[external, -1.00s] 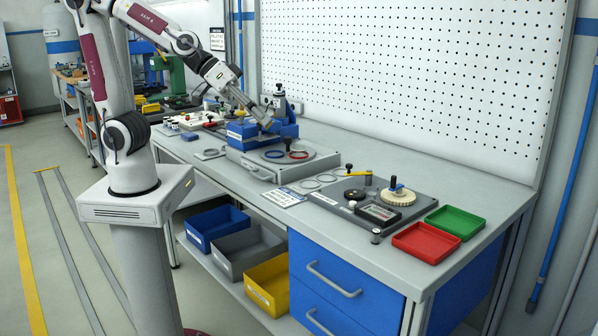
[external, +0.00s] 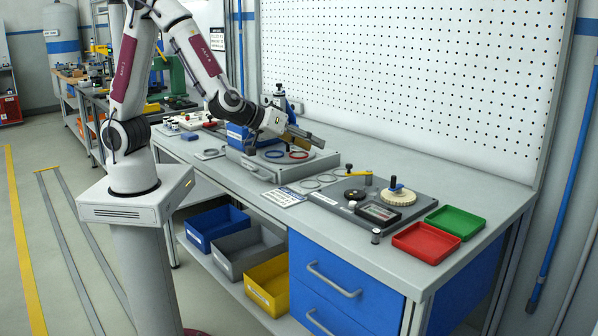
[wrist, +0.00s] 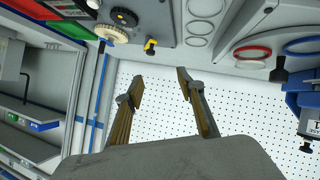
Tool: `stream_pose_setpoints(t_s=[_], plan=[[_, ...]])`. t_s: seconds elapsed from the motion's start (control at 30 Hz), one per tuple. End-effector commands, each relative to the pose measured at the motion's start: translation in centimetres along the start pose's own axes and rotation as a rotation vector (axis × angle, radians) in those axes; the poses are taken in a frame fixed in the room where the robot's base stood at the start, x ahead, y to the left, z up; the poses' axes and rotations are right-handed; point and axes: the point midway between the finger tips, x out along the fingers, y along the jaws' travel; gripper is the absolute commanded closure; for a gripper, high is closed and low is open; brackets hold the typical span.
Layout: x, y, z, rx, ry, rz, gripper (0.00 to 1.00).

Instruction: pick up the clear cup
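I cannot make out a clear cup in either view. My gripper (external: 316,139) hangs over the bench, above and beside the grey fixture block in the external view. In the wrist view my gripper (wrist: 160,84) has its two fingers well apart, with nothing between them but the white pegboard behind.
A blue ring (external: 274,154) and a red ring (external: 298,154) lie on the grey block. Pale rings (external: 310,184) lie beside a grey plate (external: 338,202) with a cream gear (external: 397,196). Red (external: 426,243) and green (external: 456,222) trays sit at the right.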

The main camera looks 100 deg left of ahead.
Motion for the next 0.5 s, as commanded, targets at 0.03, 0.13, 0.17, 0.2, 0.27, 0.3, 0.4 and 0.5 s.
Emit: stream_pose_setpoints(t_s=[0.03,0.13,0.17,0.2,0.27,0.3,0.4,0.5], plan=[[0.7,-0.8,0.3,0.001,0.022,-0.035,0.62],[1.5,-2.5,0.5,0.001,0.074,-0.106,0.62],[1.8,-3.0,0.6,0.004,0.091,-0.127,0.62],[2.0,-3.8,0.7,0.007,0.112,-0.156,0.62],[2.3,-4.9,0.8,0.015,0.146,-0.200,0.62],[2.4,-5.7,0.9,0.021,0.168,-0.231,0.62],[2.6,-7.6,1.1,0.040,0.226,-0.306,0.62],[2.4,-9.4,1.2,0.065,0.285,-0.381,0.62]])
